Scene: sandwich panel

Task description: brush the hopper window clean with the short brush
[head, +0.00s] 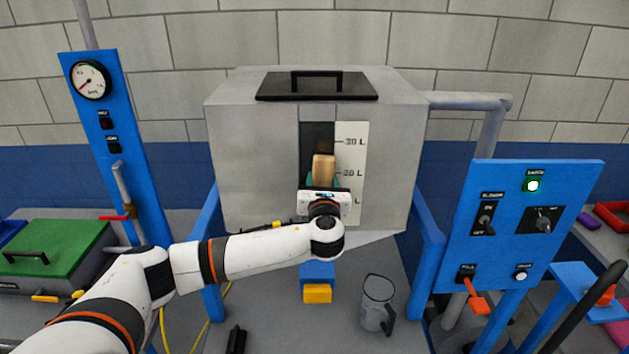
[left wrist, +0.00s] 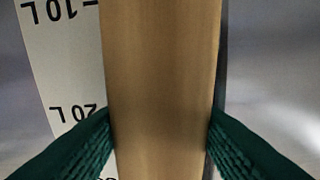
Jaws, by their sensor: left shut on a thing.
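The hopper (head: 250,150) is a grey metal box with a black-handled lid on top. Its window (head: 317,133) is a dark upright strip in the front, beside a white scale with litre marks. My left gripper (head: 323,180) is in front of the window, shut on the short brush (head: 323,168), whose wooden body stands upright between the green fingers. In the left wrist view the brush's wooden body (left wrist: 162,80) fills the middle, and the scale (left wrist: 62,70) shows upside down. The bristles are not visible, so I cannot tell whether they touch the window. My right gripper is not in view.
A clear jug (head: 376,300) stands on the bench below the hopper, near a blue and yellow block (head: 317,291). A blue control panel (head: 520,220) with switches and an orange lever stands right. A blue gauge post (head: 118,150) and green-lidded box (head: 55,250) are left.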

